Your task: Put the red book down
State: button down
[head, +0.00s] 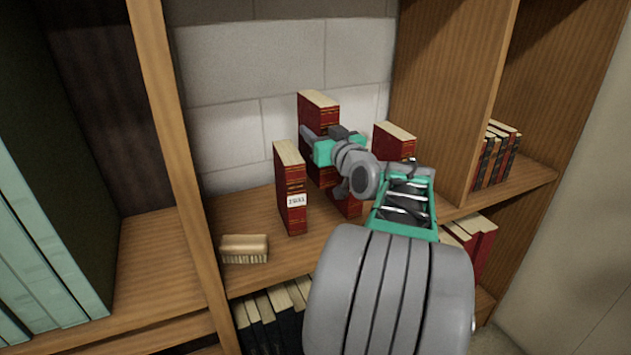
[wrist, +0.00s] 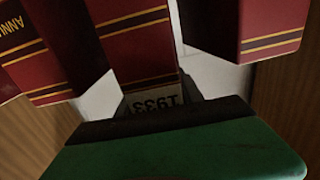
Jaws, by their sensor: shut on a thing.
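In the head view, my gripper (head: 318,143) is in the middle bay of the shelf. It is shut on a red book (head: 319,108) with a cream top, held upright, its spine partly hidden by the fingers. The wrist view shows the held book (wrist: 132,45) between the fingers, with a white label reading 1933 upside down. I cannot tell whether its lower end touches the shelf board (head: 255,213).
A labelled red book (head: 291,190) stands left of the gripper, another (head: 394,142) right. One more (head: 346,205) shows low behind my arm. A wooden brush (head: 244,248) lies at the front left. An upright divider (head: 452,95) bounds the right. Board around the brush is bare.

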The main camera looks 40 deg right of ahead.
aim_at(328, 185)
notch_tip(328, 185, down, 11)
jog(key=shift+f, duration=0.1)
dwell(0.3)
jog(key=shift+f, duration=0.2)
jog(key=c, duration=0.8)
grip_release()
jog(key=shift+f, duration=0.1)
jog(key=shift+o, duration=0.2)
jog(key=b+v, duration=0.2)
jog(key=v, duration=1)
jog(key=shift+a+r+b, duration=0.1)
jog(key=shift+r+b, duration=0.1)
jog(key=shift+b, duration=0.2)
